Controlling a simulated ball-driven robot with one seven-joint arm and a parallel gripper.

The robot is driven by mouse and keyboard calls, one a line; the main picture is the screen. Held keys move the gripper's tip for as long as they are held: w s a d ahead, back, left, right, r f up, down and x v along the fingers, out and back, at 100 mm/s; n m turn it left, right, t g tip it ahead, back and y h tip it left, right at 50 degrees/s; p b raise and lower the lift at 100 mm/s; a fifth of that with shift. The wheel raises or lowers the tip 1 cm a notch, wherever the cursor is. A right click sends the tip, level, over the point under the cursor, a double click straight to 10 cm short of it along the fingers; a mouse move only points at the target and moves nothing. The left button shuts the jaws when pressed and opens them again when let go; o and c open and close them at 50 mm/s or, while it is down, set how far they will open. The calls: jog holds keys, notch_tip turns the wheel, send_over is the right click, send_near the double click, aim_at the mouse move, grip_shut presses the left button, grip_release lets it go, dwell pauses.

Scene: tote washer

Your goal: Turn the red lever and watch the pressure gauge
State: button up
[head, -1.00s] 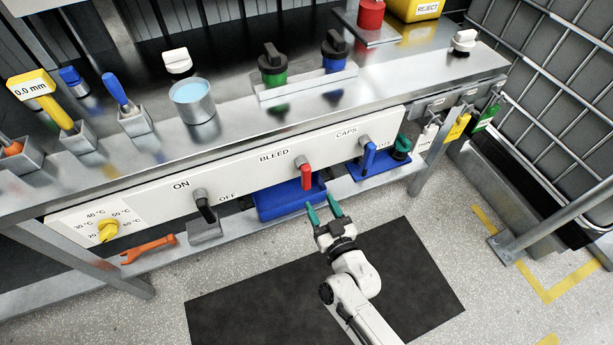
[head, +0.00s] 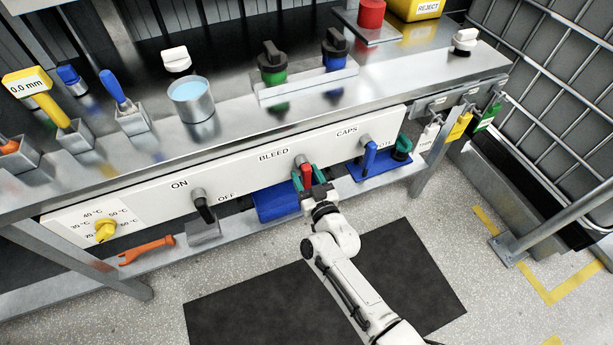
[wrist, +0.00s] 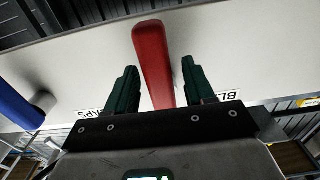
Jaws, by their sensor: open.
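The red lever (head: 307,176) sits on the white panel under the BLEED label and hangs down. My gripper (head: 309,181) is at the lever with its green fingers open, one on each side of it. In the wrist view the red lever (wrist: 154,62) stands between the two fingers of my gripper (wrist: 157,88), with a visible gap on either side. I cannot make out a pressure gauge in either view.
A blue lever (head: 369,157) under CAPS is to the right, and a black lever (head: 203,207) by ON/OFF to the left. A yellow knob (head: 105,230) is at the far left. A blue bin (head: 277,203) sits on the lower shelf just below. The dark floor mat (head: 400,275) is clear.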

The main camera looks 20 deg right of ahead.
jog(key=shift+c, duration=0.5)
grip_shut()
jog(key=shift+a+m, duration=0.1)
jog(key=shift+m, duration=0.2)
jog(key=m, duration=0.2)
jog(key=a+m, duration=0.1)
jog(key=m, duration=0.1)
jog(key=shift+r+m, duration=0.1)
jog(key=shift+m, duration=0.2)
jog(key=m, duration=0.3)
jog(key=a+m, duration=0.1)
jog(key=shift+r+m, duration=0.3)
jog(key=shift+r, duration=0.05)
jog(key=m, duration=0.3)
jog(key=r+m, duration=0.1)
jog(key=shift+a, duration=0.25)
jog(key=shift+r+m, duration=0.2)
jog(key=shift+m, duration=0.8)
jog(key=shift+r+m, duration=0.15)
jog(key=shift+m, duration=0.85)
